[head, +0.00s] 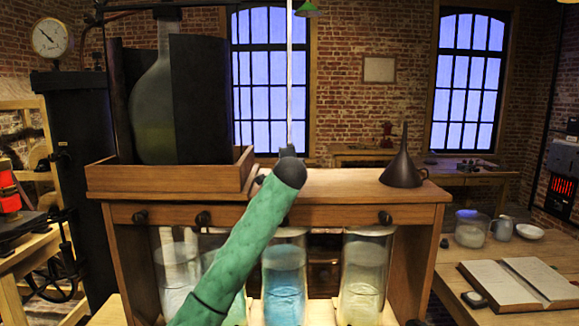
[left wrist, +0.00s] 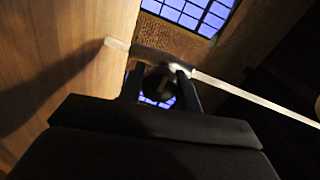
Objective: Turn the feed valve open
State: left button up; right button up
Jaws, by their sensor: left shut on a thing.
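A thin pale tube (head: 289,70) comes down from above to the wooden bench in the head view. It crosses the left wrist view (left wrist: 250,97) slantwise, with a darker grey sleeve or valve body (left wrist: 160,59) on it. My left gripper (left wrist: 160,74) is shut on a dark rounded handle (left wrist: 157,86) at this body, seemingly the feed valve. In the head view my green left arm ends in front of the tube's lower part, and its dark end hides most of the gripper and valve. How far the valve is turned cannot be told. My right gripper is not in view.
Glass jars, one with blue liquid (head: 284,285) and one yellowish (head: 361,285), stand under the bench shelf (head: 335,183). Dark knobs (head: 385,218) line its front. A funnel (head: 403,165) stands right, a large flask (head: 155,105) left. An open book (head: 510,288) lies on the right table.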

pick_arm(q)
jog(key=shift+f, duration=0.3)
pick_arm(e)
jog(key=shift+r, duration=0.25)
pick_arm(q)
jog(key=o, duration=0.8)
jog(key=shift+o, duration=0.7)
jog(key=shift+r, duration=0.15)
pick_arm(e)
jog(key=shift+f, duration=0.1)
pick_arm(q)
jog(key=shift+s, duration=0.15)
jog(key=shift+s+b, duration=0.3)
jog(key=shift+b, duration=0.05)
jog(key=s+b, duration=0.1)
jog(key=s, duration=0.3)
jog(key=s+b, duration=0.1)
jog(key=s, duration=0.1)
jog(key=shift+s+r+b, duration=0.25)
jog(key=shift+s+b, duration=0.05)
jog(key=shift+s, duration=0.1)
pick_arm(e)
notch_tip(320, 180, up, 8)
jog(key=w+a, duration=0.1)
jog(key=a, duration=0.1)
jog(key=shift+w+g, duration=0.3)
pick_arm(q)
jog(key=shift+f, duration=0.1)
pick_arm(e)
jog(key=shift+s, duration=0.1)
